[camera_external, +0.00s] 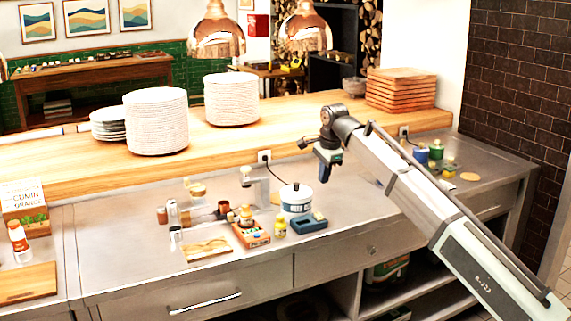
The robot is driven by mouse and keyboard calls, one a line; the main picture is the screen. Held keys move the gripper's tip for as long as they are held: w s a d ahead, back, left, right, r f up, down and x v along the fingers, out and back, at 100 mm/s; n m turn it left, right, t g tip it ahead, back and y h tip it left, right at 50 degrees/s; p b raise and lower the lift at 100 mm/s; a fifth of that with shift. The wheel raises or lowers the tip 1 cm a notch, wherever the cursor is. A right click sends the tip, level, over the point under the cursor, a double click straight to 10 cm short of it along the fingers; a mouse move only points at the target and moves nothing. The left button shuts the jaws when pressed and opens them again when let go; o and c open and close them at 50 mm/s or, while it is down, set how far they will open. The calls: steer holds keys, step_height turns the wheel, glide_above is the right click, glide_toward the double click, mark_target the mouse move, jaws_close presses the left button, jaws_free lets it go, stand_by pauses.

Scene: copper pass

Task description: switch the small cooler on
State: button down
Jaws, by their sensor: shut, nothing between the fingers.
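A small white round pot-like appliance with a blue band and a dark knob on its lid (296,202) stands on the steel counter. A dark cord runs from near it to a wall socket (264,157). It may be the small cooler, but I cannot tell for sure. No switch can be made out on it at this size. My gripper (324,177) points down, a little above and to the right of this appliance in the picture, apart from it. It is shut and holds nothing.
A blue-grey box (308,224) lies in front of the appliance, beside a yellow-green bottle (280,228) and a red tray of jars (250,238). A grey stand (257,186) is at its left. Plate stacks (157,122) and wooden boards (400,90) stand on the raised wooden shelf.

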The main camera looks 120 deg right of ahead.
mark_target(318, 214)
steer(key=shift+a+r, duration=0.15)
steer(key=shift+r, duration=0.55)
steer(key=shift+r, duration=0.15)
steer(key=x, duration=1.3)
steer(key=shift+f, duration=0.55)
